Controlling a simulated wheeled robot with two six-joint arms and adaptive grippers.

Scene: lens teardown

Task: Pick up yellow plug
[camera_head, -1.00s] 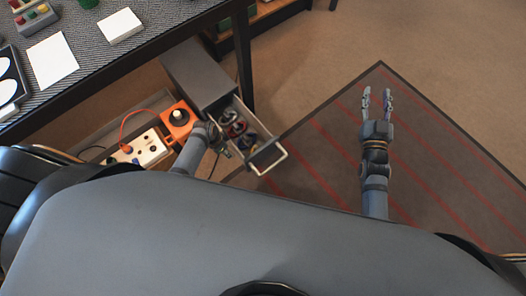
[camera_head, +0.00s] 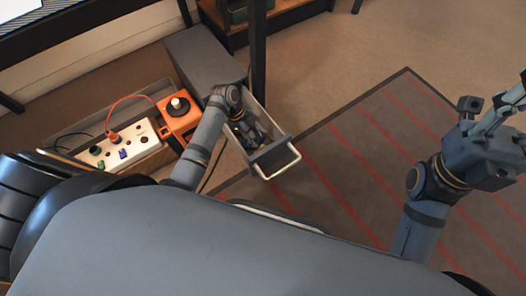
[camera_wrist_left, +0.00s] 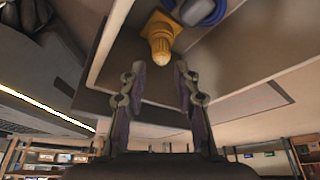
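The yellow plug (camera_wrist_left: 161,38) shows in the left wrist view, beyond my left fingertips, next to a blue coiled thing (camera_wrist_left: 203,10). My left gripper (camera_wrist_left: 160,82) has its fingers apart, with the plug's ribbed end pointing toward the gap between them. The fingers look apart from the plug. In the head view my left gripper (camera_head: 246,134) reaches down into the open drawer (camera_head: 277,157), and my arm hides much of the inside. My right gripper (camera_head: 506,107) is at the right edge, fingers spread and empty.
The grey cabinet (camera_head: 203,62) stands behind the drawer. A table leg (camera_head: 258,50) rises behind. The striped mat (camera_head: 340,165) at right is clear.

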